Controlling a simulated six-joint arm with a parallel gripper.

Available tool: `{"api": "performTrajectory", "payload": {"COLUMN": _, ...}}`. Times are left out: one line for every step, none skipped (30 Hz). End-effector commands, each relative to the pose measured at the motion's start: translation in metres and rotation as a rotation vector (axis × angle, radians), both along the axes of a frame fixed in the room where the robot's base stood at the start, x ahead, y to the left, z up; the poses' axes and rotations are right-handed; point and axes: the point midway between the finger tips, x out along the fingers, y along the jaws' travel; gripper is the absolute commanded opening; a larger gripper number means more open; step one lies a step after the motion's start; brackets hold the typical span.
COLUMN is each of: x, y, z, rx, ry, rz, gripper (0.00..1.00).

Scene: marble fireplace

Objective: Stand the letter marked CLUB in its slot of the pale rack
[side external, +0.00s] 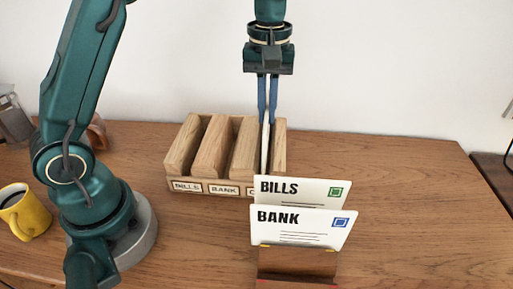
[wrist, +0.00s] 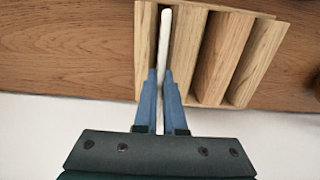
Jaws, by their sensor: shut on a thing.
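My gripper (side external: 267,122) points down at the pale rack (side external: 207,187) and is shut on a thin white letter (wrist: 165,35), seen edge-on; its face and any marking cannot be read. In the side view the letter (side external: 265,148) stands upright in line with the rack's rightmost slot, its lower part between the third divider and the right wall. In the wrist view it runs along that same end slot, with a dark gap beside it. I cannot tell whether it touches the slot floor. The slot's label starts with C; the rest is hidden.
A BILLS letter (side external: 318,190) and a BANK letter (side external: 300,228) stand in a dark brown holder (side external: 297,264) in front of the rack. The BILLS and BANK slots look empty. A yellow mug (side external: 25,212) is at far left. The table's right side is clear.

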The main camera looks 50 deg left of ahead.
Motion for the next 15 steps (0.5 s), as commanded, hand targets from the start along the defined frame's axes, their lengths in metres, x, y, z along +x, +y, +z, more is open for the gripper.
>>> {"api": "performTrajectory", "payload": {"x": 0.000, "y": 0.000, "z": -0.001, "rx": 0.000, "ry": 0.001, "rz": 0.000, "gripper": 0.00}}
{"api": "performTrajectory", "payload": {"x": 0.000, "y": 0.000, "z": -0.002, "rx": 0.000, "ry": 0.000, "rz": 0.000, "gripper": 0.00}}
{"api": "performTrajectory", "payload": {"x": 0.000, "y": 0.000, "z": -0.003, "rx": 0.000, "ry": 0.000, "rz": 0.000, "gripper": 0.00}}
{"api": "performTrajectory", "payload": {"x": 0.000, "y": 0.000, "z": -0.004, "rx": 0.000, "ry": 0.000, "rz": 0.000, "gripper": 0.00}}
{"api": "performTrajectory", "payload": {"x": 0.000, "y": 0.000, "z": -0.004, "rx": 0.000, "ry": 0.000, "rz": 0.000, "gripper": 0.00}}
{"api": "performTrajectory", "payload": {"x": 0.000, "y": 0.000, "z": -0.005, "rx": 0.000, "ry": 0.000, "rz": 0.000, "gripper": 0.00}}
{"api": "performTrajectory", "payload": {"x": 0.000, "y": 0.000, "z": -0.006, "rx": 0.000, "ry": 0.000, "rz": 0.000, "gripper": 0.00}}
{"api": "performTrajectory", "payload": {"x": 0.000, "y": 0.000, "z": -0.007, "rx": 0.000, "ry": 0.001, "rz": 0.000, "gripper": 0.00}}
{"api": "performTrajectory", "payload": {"x": 0.000, "y": 0.000, "z": -0.008, "rx": 0.000, "ry": 0.001, "rz": 0.000, "gripper": 0.00}}
{"api": "performTrajectory", "payload": {"x": 0.000, "y": 0.000, "z": -0.008, "rx": 0.000, "ry": 0.001, "rz": 0.000, "gripper": 0.00}}
{"api": "performTrajectory", "payload": {"x": 0.000, "y": 0.000, "z": -0.009, "rx": 0.000, "ry": 0.000, "rz": 0.000, "gripper": 0.00}}
{"api": "performTrajectory", "payload": {"x": 0.000, "y": 0.000, "z": -0.010, "rx": 0.000, "ry": 0.000, "rz": 0.000, "gripper": 0.00}}
{"api": "performTrajectory", "payload": {"x": 0.000, "y": 0.000, "z": -0.011, "rx": 0.000, "ry": 0.000, "rz": 0.000, "gripper": 0.00}}
{"api": "performTrajectory", "payload": {"x": 0.000, "y": 0.000, "z": -0.011, "rx": 0.000, "ry": 0.000, "rz": 0.000, "gripper": 0.00}}
{"api": "performTrajectory", "payload": {"x": 0.000, "y": 0.000, "z": -0.012, "rx": 0.000, "ry": 0.000, "rz": 0.000, "gripper": 0.00}}
